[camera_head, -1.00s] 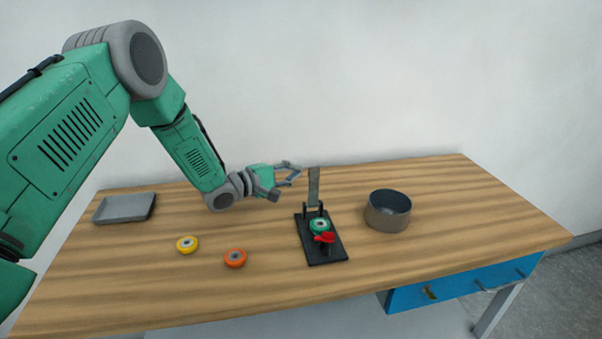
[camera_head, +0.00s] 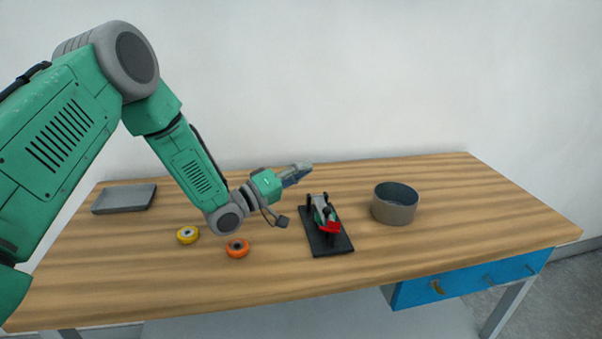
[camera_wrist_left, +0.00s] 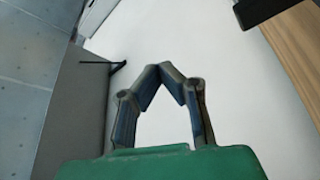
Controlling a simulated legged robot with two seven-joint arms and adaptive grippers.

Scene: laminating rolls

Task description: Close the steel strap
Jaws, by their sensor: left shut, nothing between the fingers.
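The steel strap (camera_head: 321,204) is folded down over the green roll on the black stand (camera_head: 325,241). The red latch (camera_head: 330,227) sits at the front of the stand, by the strap's near end; I cannot tell whether it is fastened. The green roll is mostly hidden under the strap. My left gripper (camera_head: 305,169) is shut and empty, above the table behind and slightly left of the stand, touching nothing. In the left wrist view its fingertips (camera_wrist_left: 160,68) meet, and no strap shows there. My right gripper is not in view.
A yellow roll (camera_head: 188,235) and an orange roll (camera_head: 237,249) lie left of the stand. A grey round container (camera_head: 394,204) stands to its right. A grey tray (camera_head: 124,199) is at the far left. The front and right of the wooden table (camera_head: 480,215) are clear.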

